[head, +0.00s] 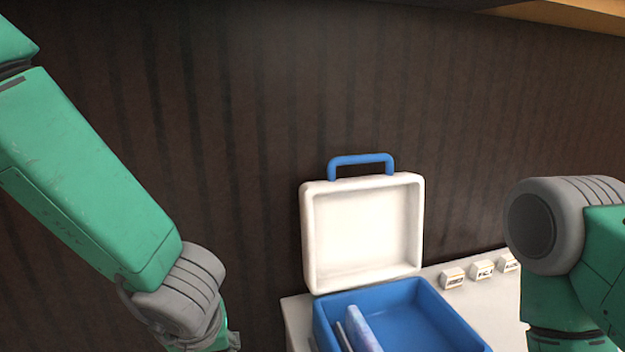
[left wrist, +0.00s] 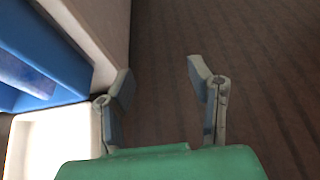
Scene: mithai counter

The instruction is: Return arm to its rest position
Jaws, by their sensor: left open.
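My left gripper (left wrist: 158,88) is open in the left wrist view, with nothing between its fingers and dark striped surface behind them. In the head view my green left arm comes in from the left and its gripper is cut off by the bottom edge. My right arm shows at the right edge; its gripper is out of view. A case with a blue base (head: 440,316) and a raised white lid (head: 362,236) stands open on the counter, with flat items (head: 361,328) inside. In the left wrist view the blue base (left wrist: 50,45) lies left of the gripper.
The white counter (head: 298,318) carries the case. Several small labelled white blocks (head: 482,271) stand in a row along its back, right of the case. A dark striped wall (head: 240,110) rises behind. A wooden edge (head: 570,14) shows at top right.

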